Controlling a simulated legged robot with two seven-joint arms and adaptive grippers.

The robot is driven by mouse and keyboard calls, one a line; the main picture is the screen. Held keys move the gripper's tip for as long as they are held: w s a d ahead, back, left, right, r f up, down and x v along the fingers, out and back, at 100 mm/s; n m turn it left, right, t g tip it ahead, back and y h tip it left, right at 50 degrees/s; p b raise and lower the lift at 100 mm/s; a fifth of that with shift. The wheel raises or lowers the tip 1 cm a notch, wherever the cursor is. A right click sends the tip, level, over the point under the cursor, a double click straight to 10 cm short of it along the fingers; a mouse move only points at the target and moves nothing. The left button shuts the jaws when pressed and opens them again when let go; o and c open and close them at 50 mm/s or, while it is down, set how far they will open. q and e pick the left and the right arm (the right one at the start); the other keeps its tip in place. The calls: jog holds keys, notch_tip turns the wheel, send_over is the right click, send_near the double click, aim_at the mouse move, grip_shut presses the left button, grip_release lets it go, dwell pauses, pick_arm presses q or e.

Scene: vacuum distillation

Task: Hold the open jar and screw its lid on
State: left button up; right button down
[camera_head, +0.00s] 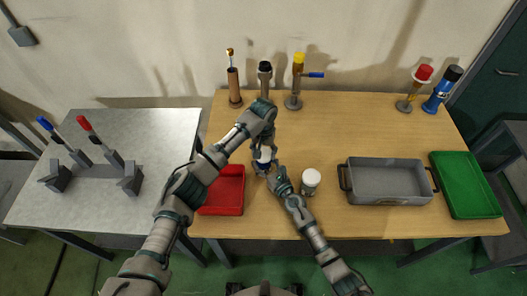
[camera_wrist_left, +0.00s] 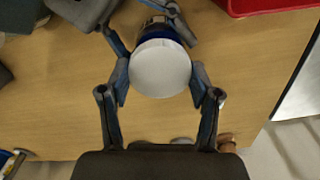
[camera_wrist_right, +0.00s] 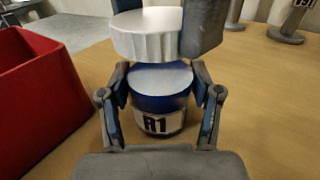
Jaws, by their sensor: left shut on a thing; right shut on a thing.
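The open jar (camera_wrist_right: 160,118), with blue contents and a label reading R1, stands on the wooden table between the fingers of my right gripper (camera_wrist_right: 160,110), which is shut on it. The white ribbed lid (camera_wrist_right: 150,35) is above the jar mouth in the right wrist view, with a narrow gap under it. My left gripper (camera_wrist_left: 160,82) is shut on the lid, which shows from above as a white disc (camera_wrist_left: 160,68) over the jar. In the head view my left gripper (camera_head: 263,148) reaches down from above. Its fingers partly hide the jar there.
A red tray (camera_head: 222,210) is just left of the jar. Another jar with a white lid (camera_head: 311,177) stands to the right. A grey handled tray (camera_head: 388,202) and a green tray (camera_head: 466,185) lie farther right. Several stands with tools line the back edge.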

pick_arm(q)
jog(key=m, duration=0.5)
jog(key=shift+f, duration=0.1)
pick_arm(e)
jog(key=shift+s+f, duration=0.1)
pick_arm(q)
jog(key=m, duration=1.2)
jog(key=shift+w+m, duration=0.1)
jog(key=shift+m, duration=0.3)
pick_arm(e)
jog(key=shift+a, duration=0.1)
pick_arm(q)
jog(key=o, duration=1.4)
jog(key=shift+c, duration=0.2)
notch_tip(320, 180, up, 12)
